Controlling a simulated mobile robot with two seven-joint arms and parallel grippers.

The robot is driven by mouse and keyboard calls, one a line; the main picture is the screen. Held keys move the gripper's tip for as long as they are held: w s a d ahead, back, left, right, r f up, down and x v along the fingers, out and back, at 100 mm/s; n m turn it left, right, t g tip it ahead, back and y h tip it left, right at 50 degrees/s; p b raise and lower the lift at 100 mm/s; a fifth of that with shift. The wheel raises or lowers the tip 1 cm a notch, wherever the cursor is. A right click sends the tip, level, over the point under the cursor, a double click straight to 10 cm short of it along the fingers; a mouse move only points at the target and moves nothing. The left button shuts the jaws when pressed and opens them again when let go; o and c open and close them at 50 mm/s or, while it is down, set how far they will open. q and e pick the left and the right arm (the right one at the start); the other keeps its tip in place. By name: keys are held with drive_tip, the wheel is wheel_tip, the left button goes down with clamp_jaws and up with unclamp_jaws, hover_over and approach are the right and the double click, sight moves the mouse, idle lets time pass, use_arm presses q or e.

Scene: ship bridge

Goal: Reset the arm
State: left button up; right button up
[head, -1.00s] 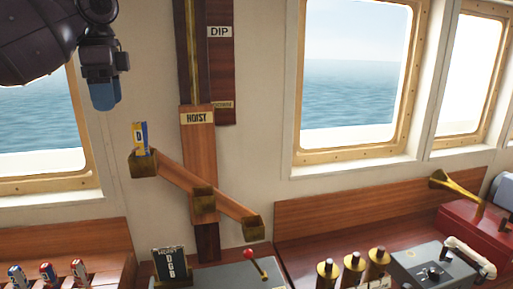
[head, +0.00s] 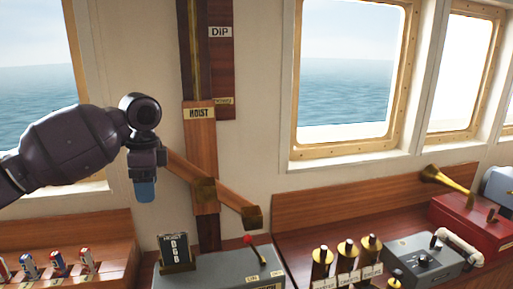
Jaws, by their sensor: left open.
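A wooden crossarm (head: 232,200) is mounted on an upright board marked HOIST (head: 199,113). The crossarm is tilted, with its left side high and its right end low. A brass holder (head: 252,217) is on the low right end, and another brass piece (head: 205,190) is at the middle. My left gripper (head: 145,190) is open, with blue fingertips pointing down, in front of the crossarm's raised left end. It hides that end and its holder. I cannot tell whether it touches them. My right gripper is not in view.
A brass horn (head: 447,180) and red box (head: 465,215) are farther right. Small flags (head: 58,262) stand at the lower left.

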use_arm(q)
drive_tip(key=s+d+f+n+t+h, duration=0.1)
drive_tip(key=s+d+f, duration=0.3)
drive_tip(key=f, duration=0.5)
drive_tip(key=s+d+f+n+h, duration=0.1)
drive_tip(key=s+f, duration=0.6)
drive_tip(key=f, duration=0.2)
drive_tip(key=s+d+f+n+t+h, duration=0.1)
drive_tip(key=s+d+f, duration=0.2)
drive_tip(key=s+f, duration=0.35)
drive_tip(key=s+a+f+n+t+y, duration=0.1)
drive_tip(key=s+a+f+n+y, duration=0.15)
drive_tip(key=s+a+n, duration=0.5)
drive_tip(key=s+a+f+n+t+y, duration=0.1)
drive_tip(key=s+a+f+n, duration=0.3)
drive_tip(key=s, duration=0.7)
drive_tip(key=w+f+t+b, duration=0.1)
drive_tip(key=w+f+t, duration=0.2)
drive_tip(key=f, duration=0.3)
drive_tip(key=w+f+m+t+h+b, duration=0.1)
drive_tip(key=w+f+t, duration=0.3)
drive_tip(key=f, duration=0.2)
drive_tip(key=shift+f+t+b, duration=0.3)
drive_tip(key=shift+f+t, duration=0.05)
drive_tip(key=shift+t, duration=0.05)
